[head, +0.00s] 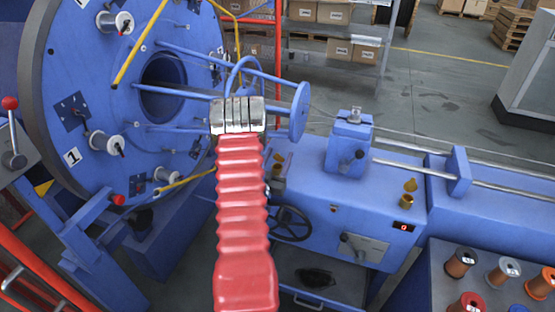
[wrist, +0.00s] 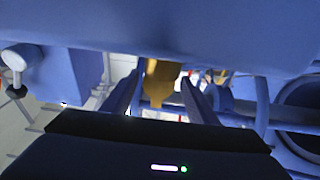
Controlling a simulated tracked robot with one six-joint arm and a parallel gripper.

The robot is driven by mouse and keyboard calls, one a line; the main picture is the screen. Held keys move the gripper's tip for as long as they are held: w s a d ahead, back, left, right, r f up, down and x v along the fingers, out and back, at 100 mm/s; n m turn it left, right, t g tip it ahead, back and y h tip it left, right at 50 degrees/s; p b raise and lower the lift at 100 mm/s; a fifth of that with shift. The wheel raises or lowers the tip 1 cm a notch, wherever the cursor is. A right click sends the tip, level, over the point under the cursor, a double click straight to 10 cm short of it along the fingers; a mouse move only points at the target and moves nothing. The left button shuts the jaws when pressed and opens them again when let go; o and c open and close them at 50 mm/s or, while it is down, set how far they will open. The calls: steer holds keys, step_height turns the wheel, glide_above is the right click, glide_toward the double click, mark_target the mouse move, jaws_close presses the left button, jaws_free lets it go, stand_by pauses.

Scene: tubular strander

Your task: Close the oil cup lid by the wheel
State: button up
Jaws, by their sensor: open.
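The oil cup by the wheel (head: 276,184) is a small brass cup on the blue machine top, just right of my red arm sleeve in the head view. Its lid (head: 279,160) appears raised above it; my arm partly crowds this spot. The black spoked wheel (head: 288,223) is on the machine front below it. In the wrist view a brass-yellow part of an oil cup (wrist: 160,88) shows between the two fingers of my gripper (wrist: 160,84), which are apart. I cannot tell if they touch it. In the head view the fingers are hidden behind my arm.
A second brass oil cup (head: 406,201) with a raised lid stands further right. A blue block with a handle (head: 349,145) and steel rods are behind. The large blue disc (head: 110,110) with bobbins is at left. Several spools (head: 461,263) sit at lower right.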

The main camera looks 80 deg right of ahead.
steer(key=shift+a, duration=0.15)
steer(key=w+a+f, duration=0.1)
steer(key=a+f, duration=0.1)
steer(key=a, duration=1.1)
steer(key=shift+w+a, duration=0.15)
steer(key=shift+f, duration=0.1)
steer(key=shift+y, duration=0.9)
steer(key=a+r, duration=0.2)
steer(key=r, duration=0.1)
steer(key=a+r, duration=0.1)
steer(key=shift+a+r, duration=0.1)
steer(key=shift+r, duration=0.3)
